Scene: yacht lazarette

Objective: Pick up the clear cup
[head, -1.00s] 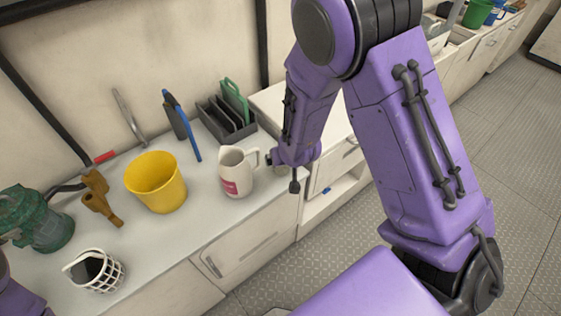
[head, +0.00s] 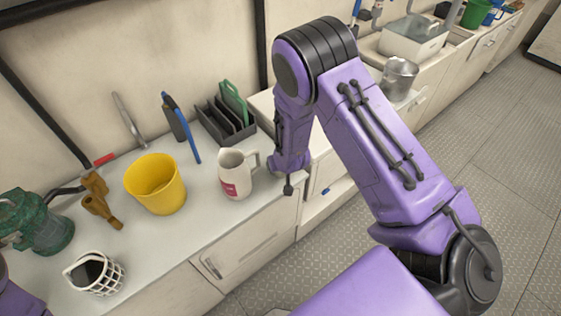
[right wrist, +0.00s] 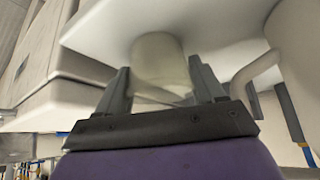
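The clear cup (right wrist: 160,62) shows in the right wrist view as a translucent, whitish shape against the white counter (right wrist: 100,25). My right gripper (right wrist: 160,85) has its two dark fingers spread, one on each side of the cup. I cannot tell whether either finger touches it. In the head view my right forearm ends beside the white pitcher, and the cup and fingertips are mostly hidden behind the arm. My left gripper is out of view; only a purple piece of my left arm shows at the lower left.
The white pitcher (head: 234,175) with its handle stands close to my right gripper; it also shows in the right wrist view (right wrist: 297,60). A yellow bucket (head: 156,186), white basket (head: 112,275), green lantern-like object (head: 45,228) and grey rack (head: 222,128) share the counter.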

